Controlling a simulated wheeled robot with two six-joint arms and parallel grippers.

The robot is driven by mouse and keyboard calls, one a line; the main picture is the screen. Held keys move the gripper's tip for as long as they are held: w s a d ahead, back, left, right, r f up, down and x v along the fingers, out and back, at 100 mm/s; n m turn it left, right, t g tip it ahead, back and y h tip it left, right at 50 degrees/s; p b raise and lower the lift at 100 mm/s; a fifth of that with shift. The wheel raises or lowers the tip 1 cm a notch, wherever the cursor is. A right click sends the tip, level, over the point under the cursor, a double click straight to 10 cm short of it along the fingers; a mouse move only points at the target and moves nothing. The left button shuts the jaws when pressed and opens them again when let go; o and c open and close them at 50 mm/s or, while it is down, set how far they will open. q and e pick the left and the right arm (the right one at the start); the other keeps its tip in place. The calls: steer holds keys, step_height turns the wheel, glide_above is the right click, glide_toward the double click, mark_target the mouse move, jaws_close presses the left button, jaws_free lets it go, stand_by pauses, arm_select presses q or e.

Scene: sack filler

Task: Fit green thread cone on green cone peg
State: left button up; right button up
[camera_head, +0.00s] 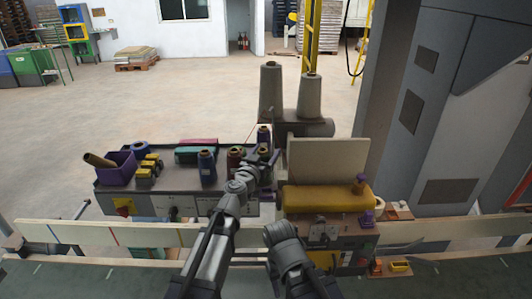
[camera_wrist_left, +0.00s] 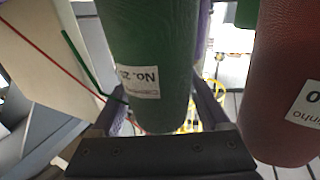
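The green thread cone (camera_wrist_left: 152,55) with a white label fills the middle of the left wrist view. My left gripper (camera_wrist_left: 158,108) has a finger along each side of it, and both look pressed against it. In the head view my left gripper (camera_head: 263,160) is above the right end of the dark table; the green cone is too small or hidden to make out there. A thin green rod (camera_wrist_left: 80,60) shows at the left of the wrist view; I cannot tell if it is the green cone peg. My right gripper is not in view.
A red cone (camera_wrist_left: 285,85) stands close to the right of the green one in the wrist view. The dark table (camera_head: 185,204) also holds a blue cone (camera_head: 207,167) and a purple bin (camera_head: 117,172). A machine with a yellow roll (camera_head: 325,199) and an upright panel stands to the right.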

arm_select(q)
steer(key=shift+o, duration=1.1)
steer(key=v, duration=0.8)
steer(key=shift+w, duration=0.1)
steer(key=shift+f, duration=0.1)
